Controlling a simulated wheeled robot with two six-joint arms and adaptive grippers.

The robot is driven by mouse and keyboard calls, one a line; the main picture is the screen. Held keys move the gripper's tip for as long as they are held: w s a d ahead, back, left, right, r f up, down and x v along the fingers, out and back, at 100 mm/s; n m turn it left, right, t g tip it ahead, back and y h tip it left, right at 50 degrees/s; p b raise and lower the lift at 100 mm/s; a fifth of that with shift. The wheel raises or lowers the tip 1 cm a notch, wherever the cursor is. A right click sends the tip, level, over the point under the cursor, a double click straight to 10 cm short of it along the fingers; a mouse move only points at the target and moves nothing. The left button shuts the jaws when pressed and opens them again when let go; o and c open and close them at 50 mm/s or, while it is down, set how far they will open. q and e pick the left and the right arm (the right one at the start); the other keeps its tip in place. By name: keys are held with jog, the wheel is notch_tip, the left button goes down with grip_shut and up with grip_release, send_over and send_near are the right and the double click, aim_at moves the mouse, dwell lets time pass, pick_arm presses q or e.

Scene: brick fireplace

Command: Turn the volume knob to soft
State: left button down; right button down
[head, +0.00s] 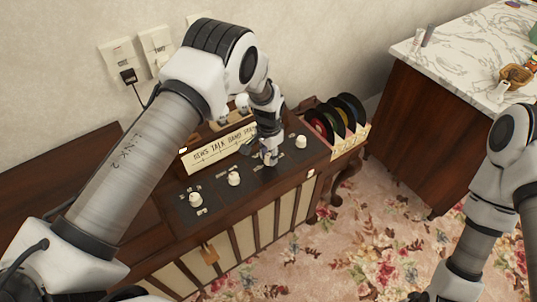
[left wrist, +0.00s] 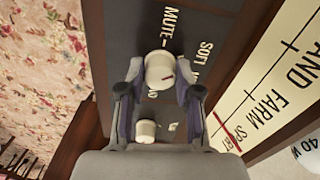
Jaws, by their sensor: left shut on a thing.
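The volume knob (left wrist: 159,72) is a cream-white round knob on the dark control panel (left wrist: 125,30) of a wooden radio cabinet. The words MUTE and SOFT are printed beside it in the left wrist view. My left gripper (left wrist: 160,80) is shut on this knob, one finger on each side. In the head view my left gripper (head: 268,153) reaches down to the panel and largely hides the knob. My right arm shows at the right; its gripper is out of frame.
Other white knobs (head: 234,178) (head: 196,199) (head: 301,141) stand close by on the panel. A paper tuning strip (head: 222,149) and bulbs (head: 243,102) are behind. Records (head: 345,110) stand at the cabinet's right. A marble-topped cabinet (head: 465,45) is farther right.

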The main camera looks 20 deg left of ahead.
pick_arm(q)
jog(key=shift+f+m, duration=0.1)
jog(key=shift+m, duration=0.4)
jog(key=shift+d, duration=0.1)
jog(key=c, duration=0.8)
grip_release()
jog(key=shift+w+d+f, duration=0.1)
jog(key=shift+w, duration=0.1)
notch_tip(320, 180, up, 12)
